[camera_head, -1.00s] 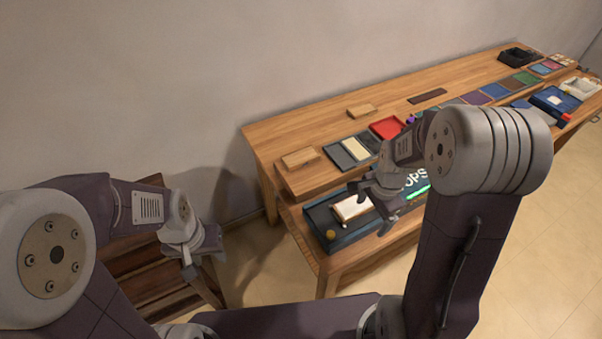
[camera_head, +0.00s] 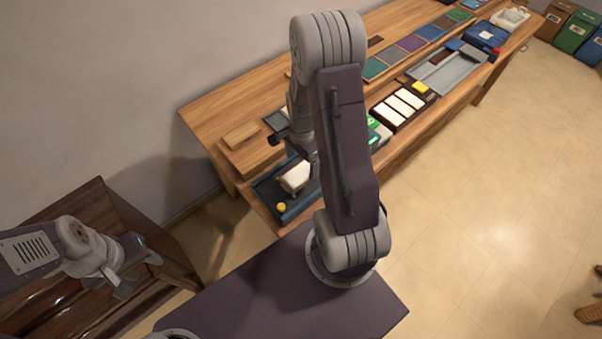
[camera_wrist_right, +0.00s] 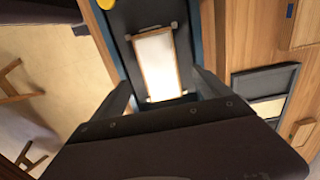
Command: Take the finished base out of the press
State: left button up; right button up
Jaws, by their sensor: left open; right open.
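A pale block with a brown edge, apparently the base (camera_head: 295,177), lies in a dark, blue-rimmed bed (camera_head: 263,190) that seems to be the press. My right gripper (camera_head: 314,168) is over this bed, close to the block; my arm hides part of the bed. In the right wrist view the base (camera_wrist_right: 155,62) lies ahead, between the lines of the open fingers (camera_wrist_right: 165,85). No grip on it shows. My left gripper (camera_head: 140,270) is open and empty at the lower left, away from the bench.
A yellow knob (camera_head: 281,207) sits at the bed's near corner. A wooden block (camera_head: 242,134) lies on the raised shelf. A dark holder with white bars (camera_head: 404,104) and a grey tray (camera_head: 450,72) stand farther right. A dark wooden unit (camera_head: 60,235) is at left. The floor at right is mostly clear.

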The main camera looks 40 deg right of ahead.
aim_at(302, 172)
jog(key=shift+d+f, duration=0.1)
jog(key=shift+f, duration=0.05)
notch_tip(302, 172, down, 5)
jog(key=shift+s+r, duration=0.1)
jog(key=shift+r, duration=0.1)
jog(key=shift+f, duration=0.2)
jog(key=c, duration=1.5)
jog(key=shift+r, duration=0.1)
jog(key=shift+r, duration=0.6)
notch_tip(302, 172, up, 3)
jog(key=shift+f, duration=0.1)
jog(key=s+d+r, duration=0.1)
jog(key=s+r, duration=0.6)
jog(key=s, duration=0.4)
jog(key=shift+s+d, duration=0.2)
jog(key=shift+s, duration=0.05)
